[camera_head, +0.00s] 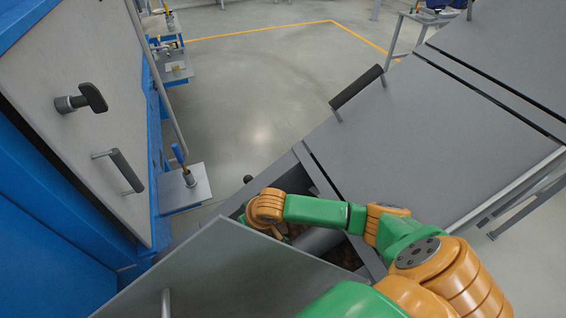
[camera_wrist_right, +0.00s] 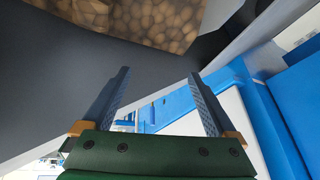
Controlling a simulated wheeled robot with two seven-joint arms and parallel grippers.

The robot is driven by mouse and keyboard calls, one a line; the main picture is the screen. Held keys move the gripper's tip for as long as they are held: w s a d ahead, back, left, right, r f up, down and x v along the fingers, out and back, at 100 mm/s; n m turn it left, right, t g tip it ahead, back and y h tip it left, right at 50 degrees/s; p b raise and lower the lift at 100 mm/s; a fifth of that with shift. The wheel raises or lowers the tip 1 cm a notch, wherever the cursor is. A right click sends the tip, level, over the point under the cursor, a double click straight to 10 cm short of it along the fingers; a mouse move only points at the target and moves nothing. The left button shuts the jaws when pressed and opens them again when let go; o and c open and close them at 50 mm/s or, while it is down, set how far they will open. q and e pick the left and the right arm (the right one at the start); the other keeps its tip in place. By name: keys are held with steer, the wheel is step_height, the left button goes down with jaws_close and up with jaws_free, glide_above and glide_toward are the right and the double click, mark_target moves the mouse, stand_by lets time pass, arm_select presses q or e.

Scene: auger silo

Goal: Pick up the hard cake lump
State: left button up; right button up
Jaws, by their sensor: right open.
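My right gripper (camera_wrist_right: 159,74) is open in the right wrist view, with nothing between its fingers. Brown, cobbled-looking material (camera_wrist_right: 150,14) lies beyond the fingertips at the top of that view, apart from them. I cannot tell a separate hard cake lump from this material. In the head view my right arm reaches into the open hatch, and its wrist is at the opening; the fingers are hidden there. A little brown material (camera_head: 345,256) shows inside the opening below the arm. My left gripper is not in view.
A raised grey lid (camera_head: 225,275) stands in front of the opening. A grey cover with a black handle (camera_head: 357,87) lies behind it. A blue-framed cabinet panel (camera_head: 85,145) with a handle stands on the left. Open floor (camera_head: 250,100) lies beyond.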

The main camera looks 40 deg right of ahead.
mark_target(281, 229)
steer(key=s+d+f+m, duration=0.1)
steer(key=d, duration=0.1)
steer(key=s+d+f+m+h, duration=0.1)
steer(key=s+d, duration=0.1)
steer(key=d, duration=0.1)
steer(key=s+d+f+m+g+h, duration=0.1)
steer(key=s+d, duration=0.1)
steer(key=shift+d+f+m+p, duration=0.3)
steer(key=shift+d+f+m, duration=0.05)
steer(key=shift+m, duration=0.05)
steer(key=x, duration=0.6)
steer(key=shift+w+d+r, duration=0.15)
steer(key=shift+d, duration=0.15)
steer(key=shift+h, duration=0.3)
jaws_close()
